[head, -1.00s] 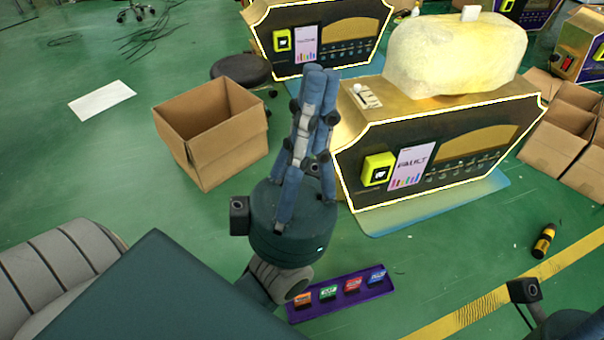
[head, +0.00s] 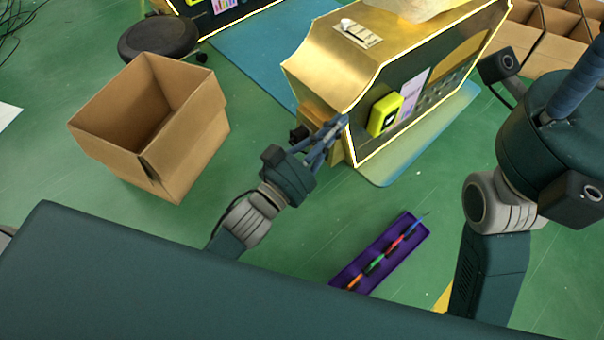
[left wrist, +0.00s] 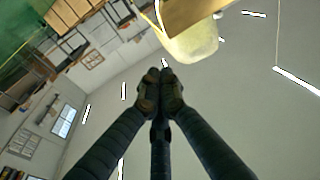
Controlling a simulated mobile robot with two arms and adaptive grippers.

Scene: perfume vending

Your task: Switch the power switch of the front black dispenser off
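The front dispenser (head: 325,72) has a black front panel with gold edges and a gold top. Its switch (head: 355,32), a white knob on a pale plate, sits on the top near the left end. My left gripper (head: 338,128) is beside the dispenser's lower left front corner, below the switch; contact cannot be told. In the left wrist view its fingers (left wrist: 160,78) meet at the tips with nothing seen between them. Part of the dispenser's gold body (left wrist: 195,12) shows at the top there. My right gripper (head: 585,75) is at the right edge, its fingers mostly cut off.
An open cardboard box (head: 175,145) stands left of the dispenser. A purple tray (head: 345,280) with small coloured items lies on the floor in front. A yellow card reader (head: 384,115) juts from the front panel. More boxes (head: 555,45) stand at the back right.

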